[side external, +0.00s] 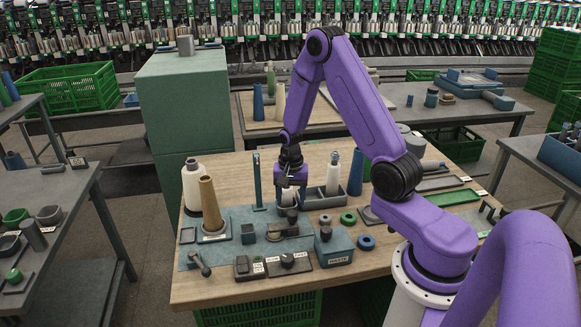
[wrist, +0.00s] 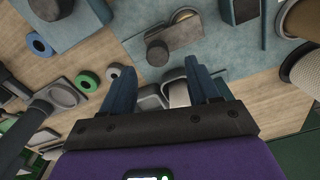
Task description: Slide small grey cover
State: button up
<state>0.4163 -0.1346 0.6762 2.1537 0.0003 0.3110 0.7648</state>
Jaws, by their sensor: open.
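A small dark grey cover (wrist: 180,35) with a round dark knob (wrist: 157,53) lies on the blue-grey mat (wrist: 225,62) in the wrist view. A rounded opening with a lighter rim shows partly beside it. In the side view the cover (side external: 283,232) is small and sits near the mat's middle. My gripper (wrist: 160,70) is open and empty, with its two blue fingers pointing toward the cover's area.
A blue WASTE box (side external: 333,245) stands right of the cover. A brown cone (side external: 211,205) and white cone (side external: 192,185) stand left. A grey tray (side external: 318,200) holding a white cone is behind. A switch panel (side external: 272,264) lies in front. Green (side external: 348,217) and blue (side external: 366,242) rings lie right.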

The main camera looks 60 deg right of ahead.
notch_tip(320, 180, up, 11)
dwell(0.4)
jog(key=shift+a, duration=0.1)
jog(key=s+a+r+n, duration=0.35)
jog(key=a+n, duration=0.25)
jog(key=a, duration=0.2)
jog(key=s+a+r+n, duration=0.2)
jog(key=s+a+n, duration=0.3)
jog(key=a+n, duration=0.15)
jog(key=s+a+r+n, duration=0.1)
jog(key=s+a+n, duration=0.1)
jog(key=s+n, duration=0.4)
jog(key=s+a+r+n, duration=0.1)
jog(key=s+a+n, duration=0.1)
jog(key=s+n, duration=0.4)
jog(key=shift+s+a, duration=0.35)
jog(key=shift+s, duration=2.3)
